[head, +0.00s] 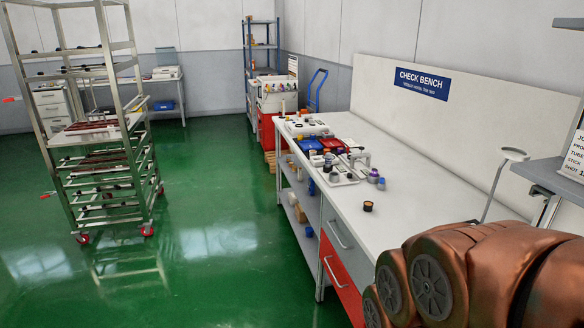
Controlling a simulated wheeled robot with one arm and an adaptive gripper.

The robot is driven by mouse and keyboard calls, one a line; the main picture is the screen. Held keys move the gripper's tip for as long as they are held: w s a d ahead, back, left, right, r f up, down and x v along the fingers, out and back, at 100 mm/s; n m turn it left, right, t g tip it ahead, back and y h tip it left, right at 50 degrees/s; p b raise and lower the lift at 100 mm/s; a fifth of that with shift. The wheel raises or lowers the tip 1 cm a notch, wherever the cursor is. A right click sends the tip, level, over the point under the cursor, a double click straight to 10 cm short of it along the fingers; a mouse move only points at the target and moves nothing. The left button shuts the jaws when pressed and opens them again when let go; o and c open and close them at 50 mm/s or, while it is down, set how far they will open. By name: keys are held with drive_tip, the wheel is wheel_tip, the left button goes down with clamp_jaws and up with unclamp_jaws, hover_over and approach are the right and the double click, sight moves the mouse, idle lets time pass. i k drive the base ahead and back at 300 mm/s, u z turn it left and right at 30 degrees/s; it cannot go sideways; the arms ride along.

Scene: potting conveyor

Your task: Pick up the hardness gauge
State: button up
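I cannot tell for certain which item is the hardness gauge; the things on the check bench (400,226) are small at this distance. A small black round item with a tan top (368,206) stands alone on the bench's near half. Behind it are a small grey and purple item (373,177) and a white tray (340,179) with a grey fixture on it. My copper-coloured arm fills the lower right corner, over the bench's near end. My gripper is out of the picture.
Blue (309,145) and red (333,144) bins and a white unit (305,126) crowd the bench's far end. A lamp-like stand (511,155) rises at the right. A wheeled steel rack (104,146) stands left. The green floor (215,245) between is clear.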

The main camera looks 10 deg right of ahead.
sight(327, 156)
drive_tip(key=u, duration=0.45)
drive_tip(key=i, duration=2.55)
drive_tip(key=z, duration=2.5)
drive_tip(key=i, duration=0.55)
drive_tip(key=u, duration=2.25)
